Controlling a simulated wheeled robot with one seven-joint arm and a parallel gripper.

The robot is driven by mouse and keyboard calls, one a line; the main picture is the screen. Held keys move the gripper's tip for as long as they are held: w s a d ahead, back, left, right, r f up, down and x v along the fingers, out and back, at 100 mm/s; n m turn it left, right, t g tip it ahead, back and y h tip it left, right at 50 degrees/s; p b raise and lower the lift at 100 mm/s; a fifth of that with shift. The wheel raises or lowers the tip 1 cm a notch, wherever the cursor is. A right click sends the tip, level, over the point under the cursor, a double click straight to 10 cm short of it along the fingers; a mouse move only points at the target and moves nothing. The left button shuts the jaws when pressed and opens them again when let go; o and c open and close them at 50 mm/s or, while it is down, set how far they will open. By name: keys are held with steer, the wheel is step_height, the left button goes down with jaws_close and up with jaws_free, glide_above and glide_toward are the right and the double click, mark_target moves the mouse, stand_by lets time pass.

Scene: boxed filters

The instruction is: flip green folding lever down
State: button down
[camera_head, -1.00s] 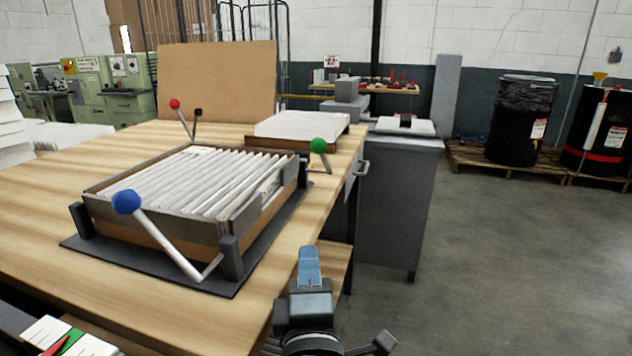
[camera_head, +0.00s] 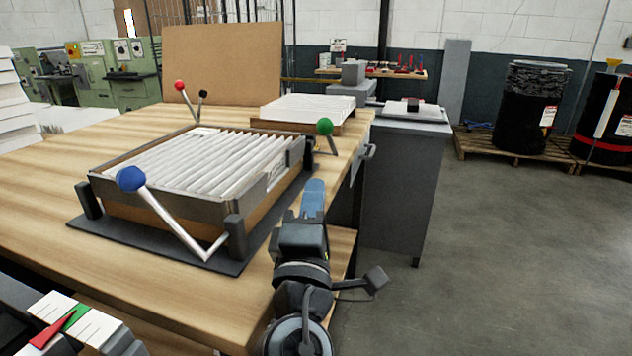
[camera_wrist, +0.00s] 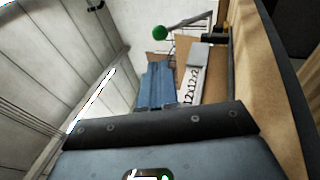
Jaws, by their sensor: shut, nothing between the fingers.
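The green folding lever has a green ball knob (camera_head: 325,126) on a short metal rod, standing up at the right side of the filter box (camera_head: 262,212). In the wrist view the green knob (camera_wrist: 160,33) shows ahead of the fingers, upper middle, with its rod running right. My gripper (camera_head: 313,186) is shut and empty, over the table's right edge, nearer the camera than the green lever and apart from it. In the wrist view the blue fingers (camera_wrist: 157,88) are together, below the knob in the picture.
A blue-knobbed lever (camera_head: 131,178) stands at the box's front, and a red-knobbed lever (camera_head: 180,85) at its far left. A second filter stack (camera_head: 305,107) lies behind. A grey cabinet (camera_head: 402,190) stands right of the table (camera_head: 40,215). Open floor lies at the right.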

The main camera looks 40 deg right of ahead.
mark_target(324, 131)
steer(key=p+x, duration=0.2)
steer(key=x, duration=0.8)
steer(key=shift+w+d+r+p, duration=0.2)
steer(key=shift+d+r+p, duration=0.05)
steer(key=shift+d+p, duration=0.1)
steer(key=shift+w+d+r, duration=0.15)
steer(key=shift+w+d, duration=0.25)
steer(key=shift+w, duration=0.1)
